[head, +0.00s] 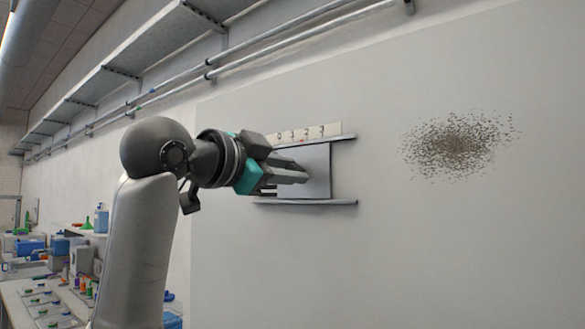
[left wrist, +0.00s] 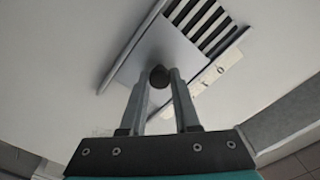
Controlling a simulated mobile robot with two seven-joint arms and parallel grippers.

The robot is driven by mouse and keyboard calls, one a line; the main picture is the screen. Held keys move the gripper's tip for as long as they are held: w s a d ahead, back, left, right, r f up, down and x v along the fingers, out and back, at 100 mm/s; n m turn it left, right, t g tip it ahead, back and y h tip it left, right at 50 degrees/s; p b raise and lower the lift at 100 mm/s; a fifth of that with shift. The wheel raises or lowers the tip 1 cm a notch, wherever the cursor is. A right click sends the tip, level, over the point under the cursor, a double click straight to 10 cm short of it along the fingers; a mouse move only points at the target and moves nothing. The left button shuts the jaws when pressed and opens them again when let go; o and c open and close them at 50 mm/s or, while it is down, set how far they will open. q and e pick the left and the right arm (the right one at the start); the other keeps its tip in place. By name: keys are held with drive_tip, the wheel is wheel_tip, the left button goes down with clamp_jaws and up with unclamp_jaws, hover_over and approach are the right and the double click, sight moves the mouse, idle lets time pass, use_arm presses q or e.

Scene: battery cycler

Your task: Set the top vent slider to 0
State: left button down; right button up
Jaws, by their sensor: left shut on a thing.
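The vent slider is a flat grey plate (head: 319,168) between two rails on the large pale panel. A strip with small digits (head: 325,130) runs above it; the digits are hard to read, and a tiny red mark shows just below the strip. My left gripper (head: 303,174) reaches in from the left in front of the plate. In the left wrist view, its fingers (left wrist: 160,78) are shut on a dark round knob (left wrist: 159,74) on the plate (left wrist: 172,47). Dark vent slots (left wrist: 207,22) lie uncovered beside the plate; in the head view my gripper hides most of them. My right gripper is not in view.
Pipes (head: 290,42) and a shelf run along the wall above the panel. A dark speckled patch (head: 455,144) is on the panel at right. A bench with bottles and boxes (head: 60,255) stands at lower left. The space before the panel's right side is clear.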

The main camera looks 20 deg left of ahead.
use_arm(q)
drive_tip(key=a, duration=0.1)
drive_tip(key=w+a+p, duration=0.1)
drive_tip(key=a, duration=0.3)
drive_tip(key=shift+w+a, duration=0.1)
drive_tip(key=shift+w, duration=0.3)
drive_tip(key=c, duration=0.7)
unclamp_jaws()
drive_tip(key=shift+w+a, duration=0.1)
drive_tip(key=shift+a, duration=0.15)
drive_tip(key=shift+o, duration=0.3)
drive_tip(key=shift+d, duration=0.15)
drive_tip(key=b+v, duration=0.3)
drive_tip(key=v, duration=1.2)
drive_tip(key=shift+s+b, duration=0.2)
drive_tip(key=shift+b, duration=0.15)
